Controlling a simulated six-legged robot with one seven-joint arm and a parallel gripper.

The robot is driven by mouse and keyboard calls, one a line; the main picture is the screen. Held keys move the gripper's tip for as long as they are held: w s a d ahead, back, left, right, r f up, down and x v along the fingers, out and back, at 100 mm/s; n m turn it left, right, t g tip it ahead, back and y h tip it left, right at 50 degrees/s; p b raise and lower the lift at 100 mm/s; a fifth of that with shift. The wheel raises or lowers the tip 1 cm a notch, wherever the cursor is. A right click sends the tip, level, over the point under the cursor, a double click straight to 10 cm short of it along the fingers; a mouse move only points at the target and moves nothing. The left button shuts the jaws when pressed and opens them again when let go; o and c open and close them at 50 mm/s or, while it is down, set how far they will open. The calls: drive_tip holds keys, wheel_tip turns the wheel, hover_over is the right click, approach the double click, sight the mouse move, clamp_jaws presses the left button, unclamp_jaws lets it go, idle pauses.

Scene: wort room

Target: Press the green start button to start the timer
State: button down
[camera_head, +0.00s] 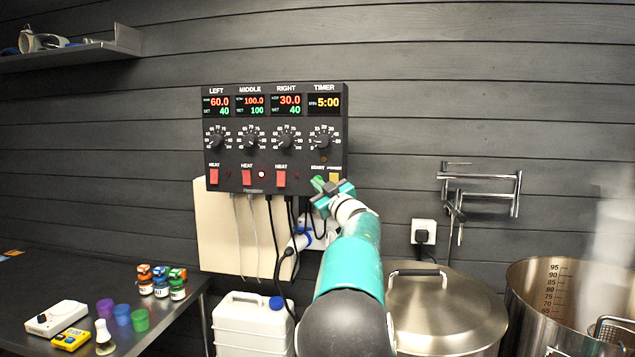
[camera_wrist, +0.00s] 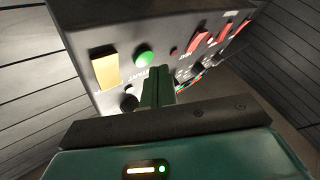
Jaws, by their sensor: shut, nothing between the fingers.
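The green start button (camera_wrist: 144,59) shows on the dark panel face in the wrist view, above the START label and beside the yellow button (camera_wrist: 106,69). In the head view the green button (camera_head: 317,183) sits low on the control box (camera_head: 270,125), in the TIMER column, close to my gripper. The timer display (camera_head: 325,102) reads 5:00. My gripper (camera_head: 333,188) is shut and empty, at the box's lower right corner. Its green fingers (camera_wrist: 158,82) point at the panel near the button. I cannot tell whether they touch it.
Red HEAT switches (camera_head: 247,177) line the box's lower edge. Cables hang below it. A lidded steel pot (camera_head: 445,305) and an open kettle (camera_head: 565,295) stand at right. A white canister (camera_head: 250,325) is below, and a table (camera_head: 35,285) with bottles and cups is at left.

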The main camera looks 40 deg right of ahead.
drive_tip(key=shift+w+d, duration=0.25)
drive_tip(key=shift+d, duration=0.05)
drive_tip(key=shift+w+d, duration=0.2)
drive_tip(key=shift+d, duration=0.1)
idle(0.7)
drive_tip(key=shift+a, duration=0.1)
drive_tip(key=shift+s+a, duration=0.45)
drive_tip(key=shift+a, duration=0.1)
idle(0.3)
drive_tip(key=shift+s+a, duration=0.8)
drive_tip(key=shift+a, duration=0.2)
drive_tip(key=shift+s+a, duration=0.75)
drive_tip(key=shift+a, duration=0.2)
